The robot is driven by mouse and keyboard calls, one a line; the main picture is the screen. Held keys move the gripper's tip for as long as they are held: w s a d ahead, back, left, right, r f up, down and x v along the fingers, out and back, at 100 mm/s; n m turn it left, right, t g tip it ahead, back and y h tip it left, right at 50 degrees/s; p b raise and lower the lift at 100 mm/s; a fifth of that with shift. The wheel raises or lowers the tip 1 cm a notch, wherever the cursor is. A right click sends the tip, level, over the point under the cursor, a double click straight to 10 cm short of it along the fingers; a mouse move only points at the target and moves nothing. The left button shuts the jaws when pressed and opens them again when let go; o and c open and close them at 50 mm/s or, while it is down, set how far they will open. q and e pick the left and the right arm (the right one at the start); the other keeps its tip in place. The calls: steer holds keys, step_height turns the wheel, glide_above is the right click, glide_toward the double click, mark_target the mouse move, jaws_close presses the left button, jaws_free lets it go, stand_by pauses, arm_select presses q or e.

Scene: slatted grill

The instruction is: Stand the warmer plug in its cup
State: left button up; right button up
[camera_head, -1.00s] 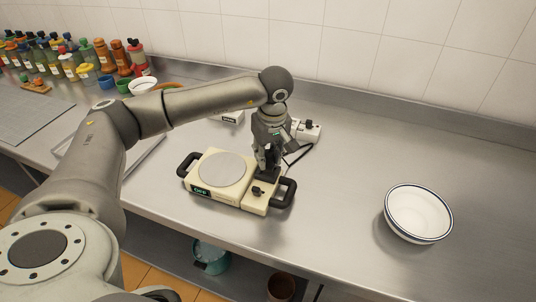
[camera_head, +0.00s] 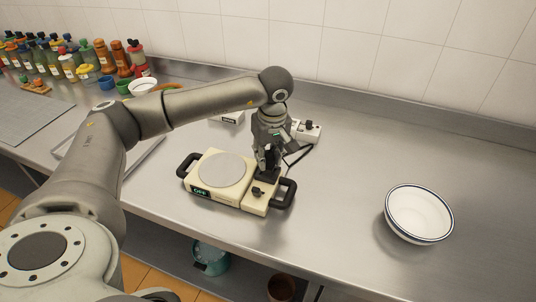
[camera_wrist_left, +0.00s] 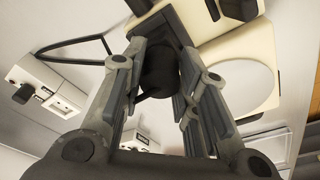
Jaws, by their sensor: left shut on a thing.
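The cream warmer (camera_head: 228,203) with a round grey plate (camera_head: 222,170) and black handles stands on the steel counter. A black cup-like block (camera_head: 266,176) sits on its right part, behind a black knob. My left gripper (camera_head: 268,163) points down right over this block. It is shut on the black plug, which shows between the fingers in the left wrist view (camera_wrist_left: 158,72), close against the block. The fingers hide the plug's lower end, so I cannot tell how deep it sits. A black cord (camera_head: 298,154) runs behind the gripper. My right gripper is not in view.
A white socket box (camera_head: 306,131) stands behind the warmer. A white bowl with a blue rim (camera_head: 419,212) stands at the right. Bottles (camera_head: 103,56) and small bowls crowd the back left. The counter between warmer and bowl is clear.

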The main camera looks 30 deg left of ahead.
mark_target(271, 169)
arm_select(q)
steer(key=shift+f+b, duration=0.8)
steer(key=shift+f, duration=0.2)
steer(key=o, duration=1.1)
steer(key=shift+r, duration=0.1)
steer(key=r, duration=0.4)
steer(key=d+r, duration=0.1)
steer(key=r, duration=0.3)
steer(key=s+r, duration=0.1)
steer(key=r, duration=0.2)
steer(key=shift+d+r, duration=0.3)
steer(key=shift+r, duration=0.1)
